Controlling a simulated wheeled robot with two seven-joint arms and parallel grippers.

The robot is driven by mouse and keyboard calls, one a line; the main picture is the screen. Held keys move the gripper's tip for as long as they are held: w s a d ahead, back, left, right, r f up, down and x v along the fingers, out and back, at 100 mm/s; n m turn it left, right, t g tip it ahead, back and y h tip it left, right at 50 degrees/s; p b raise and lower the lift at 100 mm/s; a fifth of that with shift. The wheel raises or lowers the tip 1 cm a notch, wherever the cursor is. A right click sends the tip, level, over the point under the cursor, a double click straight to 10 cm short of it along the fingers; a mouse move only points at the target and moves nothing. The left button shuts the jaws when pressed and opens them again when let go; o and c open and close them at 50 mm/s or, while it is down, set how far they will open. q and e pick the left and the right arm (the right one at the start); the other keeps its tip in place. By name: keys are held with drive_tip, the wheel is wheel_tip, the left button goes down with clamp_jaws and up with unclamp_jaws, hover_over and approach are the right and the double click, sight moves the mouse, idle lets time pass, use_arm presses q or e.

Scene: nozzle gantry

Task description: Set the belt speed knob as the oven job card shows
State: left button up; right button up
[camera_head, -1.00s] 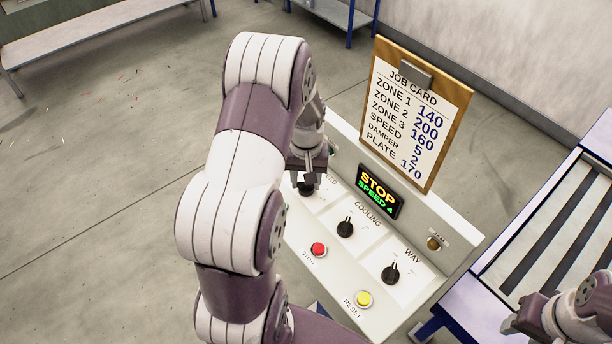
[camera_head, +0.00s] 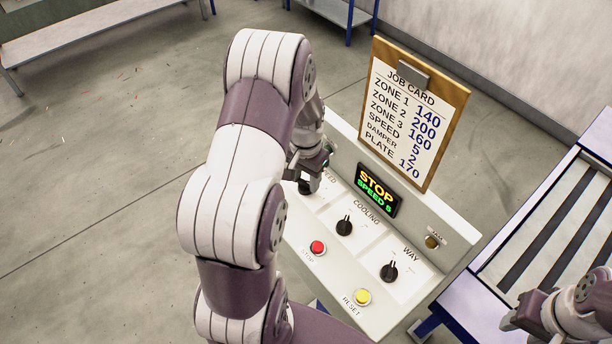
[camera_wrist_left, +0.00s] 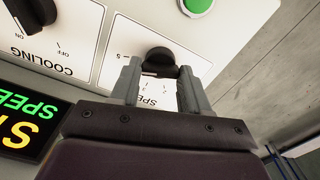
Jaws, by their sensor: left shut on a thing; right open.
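The job card (camera_head: 408,118) stands clipped to a board behind the panel and reads speed 5. The display (camera_head: 378,190) shows STOP and SPEED 5. My left gripper (camera_head: 305,186) is at the speed knob, which it mostly hides in the head view. In the left wrist view, the black speed knob (camera_wrist_left: 158,60) sits between the fingers of my left gripper (camera_wrist_left: 160,82), which are shut on it. The dial's 5 mark shows beside it. My right gripper (camera_head: 514,318) is open and empty at the lower right, by the conveyor.
The cooling knob (camera_head: 344,228) and way knob (camera_head: 389,271) are on the same panel (camera_head: 330,279). A red stop button (camera_head: 318,247) and a yellow reset button (camera_head: 362,297) lie in front. A green button (camera_wrist_left: 196,5) is near the speed knob. A slatted conveyor (camera_head: 540,240) stands at right.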

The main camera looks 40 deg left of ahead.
sight(305, 181)
use_arm(q)
drive_tip(key=shift+w+a+r, duration=0.1)
drive_tip(key=o, duration=0.9)
drive_tip(key=shift+o, duration=0.8)
drive_tip(key=shift+s, duration=0.2)
drive_tip(key=shift+r, duration=0.1)
wheel_tip(305, 181, up, 5)
drive_tip(key=shift+w+r+b, duration=0.1)
drive_tip(key=shift+b, duration=0.7)
wheel_tip(305, 181, up, 7)
drive_tip(key=shift+r, duration=0.15)
